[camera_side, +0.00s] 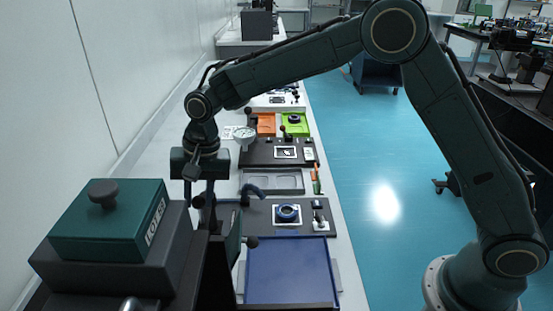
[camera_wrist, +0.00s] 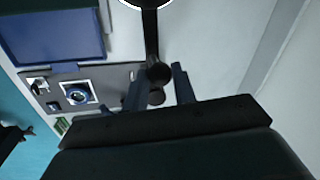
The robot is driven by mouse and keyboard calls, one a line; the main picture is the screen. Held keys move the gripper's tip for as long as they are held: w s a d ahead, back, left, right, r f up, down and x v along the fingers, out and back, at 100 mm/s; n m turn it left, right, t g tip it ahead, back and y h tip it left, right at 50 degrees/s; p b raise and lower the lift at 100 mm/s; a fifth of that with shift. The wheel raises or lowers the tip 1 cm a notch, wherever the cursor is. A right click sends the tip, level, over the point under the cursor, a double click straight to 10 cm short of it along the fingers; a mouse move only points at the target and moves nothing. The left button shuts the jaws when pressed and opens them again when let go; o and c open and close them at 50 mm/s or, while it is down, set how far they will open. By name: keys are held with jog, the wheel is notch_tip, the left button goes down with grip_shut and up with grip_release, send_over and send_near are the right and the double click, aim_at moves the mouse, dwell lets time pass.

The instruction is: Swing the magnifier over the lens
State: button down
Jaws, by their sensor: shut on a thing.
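The lens (camera_side: 287,213) is a dark blue ring on a white square plate, set in a dark board. It also shows in the wrist view (camera_wrist: 78,96), left of my fingers. The magnifier's dark arm (camera_wrist: 151,35) runs up from my fingers to a pale-rimmed round head (camera_wrist: 147,3), cut off at the top edge. The head is away from the lens, not over it. My gripper (camera_wrist: 160,92) is shut on the dark knob (camera_wrist: 156,97) of the magnifier arm. In the side view my gripper (camera_side: 204,203) points down, left of the lens, its tips partly hidden.
A blue tray (camera_side: 290,270) lies in front of the lens board. A green box with a knob (camera_side: 108,222) stands on a dark block at near left.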

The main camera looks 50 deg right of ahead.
jog(key=w+d+n+g+h, duration=0.1)
jog(key=w+d+n+g, duration=0.1)
jog(key=d+n, duration=1)
jog(key=shift+w+d+n+g, duration=0.15)
jog(key=shift+d+n+g, duration=0.35)
jog(key=shift+n, duration=3.5)
jog(key=shift+w+a, duration=0.1)
jog(key=c, duration=1.1)
grip_release()
jog(key=shift+c, duration=0.2)
jog(key=shift+a, duration=0.1)
